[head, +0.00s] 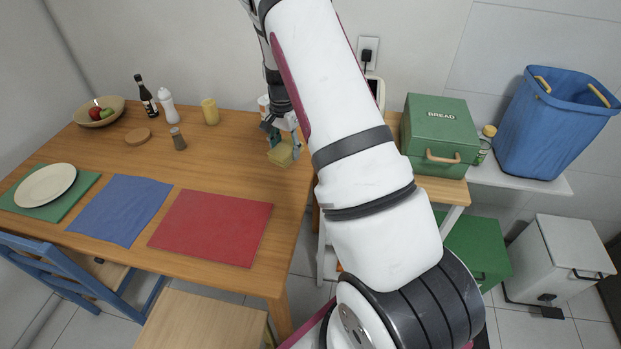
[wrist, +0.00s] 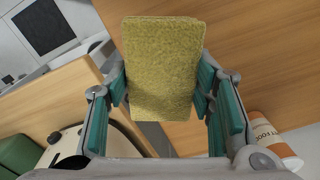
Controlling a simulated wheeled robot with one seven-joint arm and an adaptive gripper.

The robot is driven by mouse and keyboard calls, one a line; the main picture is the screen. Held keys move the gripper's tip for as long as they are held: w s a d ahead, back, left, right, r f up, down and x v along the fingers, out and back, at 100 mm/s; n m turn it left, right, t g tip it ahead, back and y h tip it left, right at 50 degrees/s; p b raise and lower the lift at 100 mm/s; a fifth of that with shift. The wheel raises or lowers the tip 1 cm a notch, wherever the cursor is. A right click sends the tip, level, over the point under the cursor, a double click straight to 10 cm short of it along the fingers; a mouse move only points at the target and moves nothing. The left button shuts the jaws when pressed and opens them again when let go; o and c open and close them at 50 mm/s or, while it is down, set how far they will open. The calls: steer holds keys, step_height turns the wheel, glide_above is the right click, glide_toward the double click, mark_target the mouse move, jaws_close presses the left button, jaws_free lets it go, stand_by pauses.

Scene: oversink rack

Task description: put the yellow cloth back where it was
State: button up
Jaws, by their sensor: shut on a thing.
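The yellow cloth (wrist: 161,75) is a folded, fuzzy rectangle between my gripper's two teal fingers (wrist: 160,90). My gripper is shut on it from both sides. In the head view the yellow cloth (head: 281,153) hangs below my gripper (head: 281,137) over the right end of the wooden table (head: 240,147). I cannot tell whether the cloth touches the table top. My white arm hides part of the scene to the right of the gripper.
On the table are a red placemat (head: 211,227), a blue placemat (head: 121,209), a plate (head: 46,185), a fruit bowl (head: 98,111), bottles and a yellow cup (head: 210,112). A white and orange container (wrist: 275,138) stands close to the gripper. A green bread box (head: 440,135) and blue bin (head: 552,125) are right.

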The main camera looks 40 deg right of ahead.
glide_above(291, 180)
step_height(291, 180, down, 5)
steer(key=shift+f, duration=0.2)
steer(key=shift+f+p, duration=0.45)
steer(key=shift+f, duration=1.85)
steer(key=shift+f, duration=0.2)
steer(key=o, duration=1.2)
